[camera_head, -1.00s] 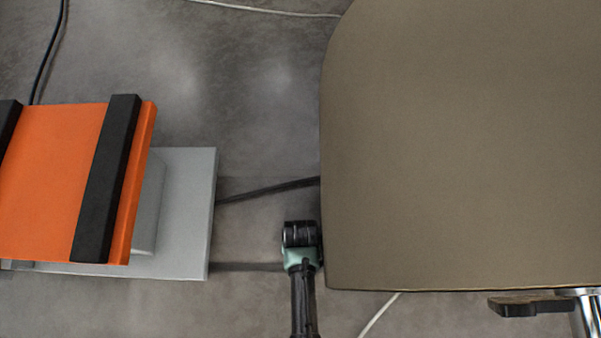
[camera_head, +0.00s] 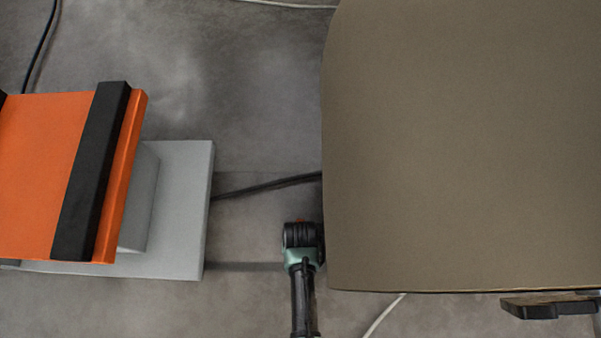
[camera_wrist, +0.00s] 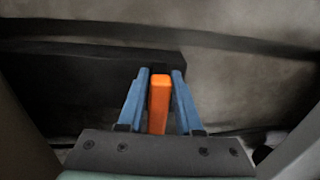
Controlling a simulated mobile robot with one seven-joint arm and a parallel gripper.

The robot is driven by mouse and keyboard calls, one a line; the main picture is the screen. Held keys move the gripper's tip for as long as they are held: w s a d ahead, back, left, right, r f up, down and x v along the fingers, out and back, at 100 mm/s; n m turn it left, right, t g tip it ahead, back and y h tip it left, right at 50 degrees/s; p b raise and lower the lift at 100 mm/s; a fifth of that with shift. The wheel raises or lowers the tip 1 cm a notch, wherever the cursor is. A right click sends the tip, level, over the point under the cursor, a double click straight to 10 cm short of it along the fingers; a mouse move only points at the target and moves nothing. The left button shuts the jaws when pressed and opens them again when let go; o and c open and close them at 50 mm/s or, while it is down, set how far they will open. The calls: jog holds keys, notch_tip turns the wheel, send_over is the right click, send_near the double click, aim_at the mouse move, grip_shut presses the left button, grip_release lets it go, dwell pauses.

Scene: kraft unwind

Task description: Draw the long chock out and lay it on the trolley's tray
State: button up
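In the wrist view, an orange bar (camera_wrist: 159,103), which I take for the long chock, stands between the two blue fingers of my gripper (camera_wrist: 160,78). The fingers close up against its sides near their tips. Its lower end is hidden behind the gripper's palm. In the head view, my wrist (camera_head: 302,250) is beside the left edge of the large brown roll (camera_head: 460,150), and a small speck of orange shows just beyond it. The fingers are hidden there. I cannot make out the trolley's tray for certain.
At the left of the head view, an orange platform with black bars (camera_head: 45,170) sits over a grey base (camera_head: 180,220). Bare floor lies between it and the roll, crossed by a dark cable (camera_head: 265,187). A dark bracket (camera_head: 545,305) juts out at the lower right.

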grip_shut()
dwell(1.1)
